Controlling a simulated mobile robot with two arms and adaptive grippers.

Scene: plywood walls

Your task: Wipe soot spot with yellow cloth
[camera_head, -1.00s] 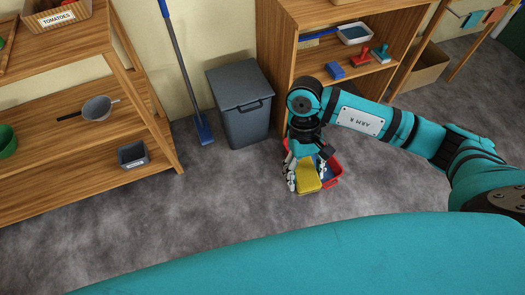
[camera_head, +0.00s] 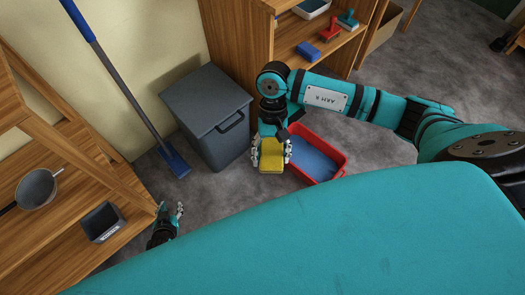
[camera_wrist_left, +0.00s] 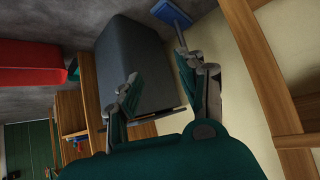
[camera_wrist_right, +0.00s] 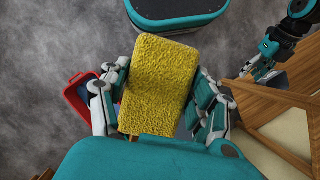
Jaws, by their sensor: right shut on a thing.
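The yellow cloth (camera_head: 271,160) is a thick textured pad. My right gripper (camera_head: 271,152) is shut on it, above the floor at the left side of the red basin. In the right wrist view the cloth (camera_wrist_right: 158,85) fills the space between the fingers. The red basin (camera_head: 333,178) holds something blue and stands on the floor; part of it shows in the right wrist view (camera_wrist_right: 72,98). My left gripper (camera_head: 172,211) is open and empty beside the wooden shelf; its spread fingers show in the left wrist view (camera_wrist_left: 167,80). I see no clear soot spot.
A grey lidded bin (camera_head: 208,115) stands behind the grippers. A blue-handled broom (camera_head: 125,92) leans on the wall. The left shelf (camera_head: 110,170) holds a grey pot (camera_head: 37,188) and a dark container (camera_head: 101,222). A wooden cabinet (camera_head: 240,40) stands behind. Grey floor lies between.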

